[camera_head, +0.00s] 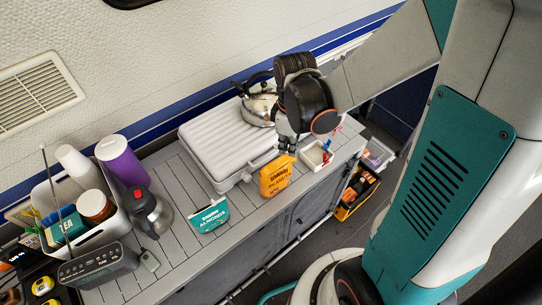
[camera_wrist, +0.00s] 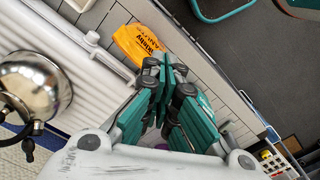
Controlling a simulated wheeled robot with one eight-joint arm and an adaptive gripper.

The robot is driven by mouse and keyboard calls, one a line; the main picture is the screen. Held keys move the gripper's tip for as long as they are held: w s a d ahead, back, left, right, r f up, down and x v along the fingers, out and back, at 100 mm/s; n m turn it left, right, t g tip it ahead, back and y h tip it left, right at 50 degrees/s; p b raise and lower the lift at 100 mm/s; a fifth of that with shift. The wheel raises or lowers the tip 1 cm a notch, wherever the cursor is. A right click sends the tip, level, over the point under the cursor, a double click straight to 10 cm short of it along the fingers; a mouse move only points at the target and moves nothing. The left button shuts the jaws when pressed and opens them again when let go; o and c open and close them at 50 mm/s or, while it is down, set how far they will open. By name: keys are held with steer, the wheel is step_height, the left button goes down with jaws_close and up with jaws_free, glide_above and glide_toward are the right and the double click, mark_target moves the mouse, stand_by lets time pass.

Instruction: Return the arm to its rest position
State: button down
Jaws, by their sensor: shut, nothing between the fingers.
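My gripper (camera_head: 287,143) hangs at the end of my arm over the counter (camera_head: 180,180), above the right end of a grey ribbed case (camera_head: 215,135) and near an orange bag (camera_head: 277,176). In the wrist view my gripper (camera_wrist: 165,62) has its teal fingers together with nothing between them. The orange bag (camera_wrist: 140,45) shows just beyond the fingertips there; I cannot tell the gap to it. My wrist partly hides a steel kettle (camera_head: 262,105) in the head view; the kettle (camera_wrist: 35,85) is at the left of the wrist view.
A teal packet (camera_head: 209,215) lies left of the orange bag. A small white tray (camera_head: 317,156) is at its right. A yellow crate (camera_head: 357,192) is below the counter's right end.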

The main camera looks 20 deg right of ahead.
steer(key=shift+b, duration=0.35)
steer(key=s+a+m+t+b, duration=0.2)
steer(key=s+m+t+b, duration=0.4)
steer(key=b, duration=1)
steer(key=m+t, duration=0.1)
steer(key=m, duration=0.2)
steer(key=shift+s+a+m, duration=0.2)
steer(key=shift+s+m, duration=0.1)
steer(key=shift+d, duration=0.1)
